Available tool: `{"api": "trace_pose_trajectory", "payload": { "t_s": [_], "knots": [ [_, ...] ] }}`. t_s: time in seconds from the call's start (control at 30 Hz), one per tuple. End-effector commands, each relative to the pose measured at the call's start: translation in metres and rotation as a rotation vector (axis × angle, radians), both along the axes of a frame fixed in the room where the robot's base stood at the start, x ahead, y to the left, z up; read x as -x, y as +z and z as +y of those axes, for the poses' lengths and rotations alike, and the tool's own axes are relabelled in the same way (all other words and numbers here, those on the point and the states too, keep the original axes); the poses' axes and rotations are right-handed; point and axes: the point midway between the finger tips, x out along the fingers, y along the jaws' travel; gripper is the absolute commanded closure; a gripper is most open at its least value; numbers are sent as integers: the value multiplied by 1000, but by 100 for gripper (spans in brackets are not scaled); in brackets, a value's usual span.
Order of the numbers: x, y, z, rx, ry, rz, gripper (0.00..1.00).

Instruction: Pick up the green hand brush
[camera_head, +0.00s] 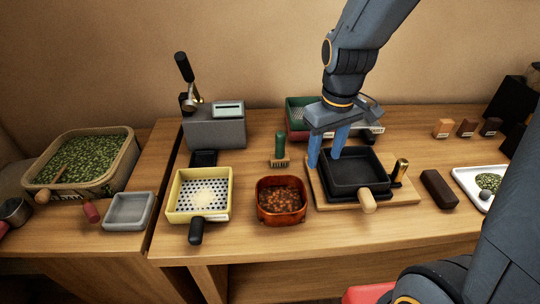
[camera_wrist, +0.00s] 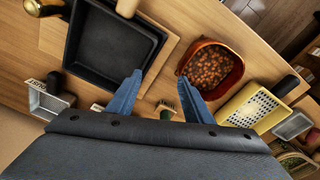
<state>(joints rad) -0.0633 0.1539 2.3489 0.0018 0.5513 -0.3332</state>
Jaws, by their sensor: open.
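The green hand brush (camera_head: 280,150) stands upright on the table, its green handle up and its bristles down, behind the orange-brown bowl. My gripper (camera_head: 324,160) is open and empty, with its blue fingers pointing down. In the head view it is to the right of the brush, over the back left part of the black pan. In the wrist view the brush (camera_wrist: 166,112) shows small near the lower middle, between the two fingers (camera_wrist: 160,78) in the picture and apart from them. Part of its handle is hidden by my gripper's body there.
The orange-brown bowl (camera_head: 281,216) of small brown pieces is in front of the brush. The black pan (camera_head: 350,188) sits on a wooden board to its right. A yellow sieve (camera_head: 176,212) and a grey lever machine (camera_head: 216,130) are at left. A green container (camera_head: 293,122) stands behind.

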Motion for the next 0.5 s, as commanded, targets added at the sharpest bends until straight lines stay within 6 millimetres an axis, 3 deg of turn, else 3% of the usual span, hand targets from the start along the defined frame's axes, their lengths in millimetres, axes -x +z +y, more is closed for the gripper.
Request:
{"api": "trace_pose_trajectory", "payload": {
  "t_s": [0.03, 0.2, 0.33, 0.5],
  "knots": [
    [-26, -4, 14, 9, 128, 12, 54],
    [-94, -7, 57, 35, 574, 50, 54],
    [-122, -8, 80, 43, 790, 68, 54],
    [-137, -11, 91, 45, 909, 78, 54]
  ]
}}
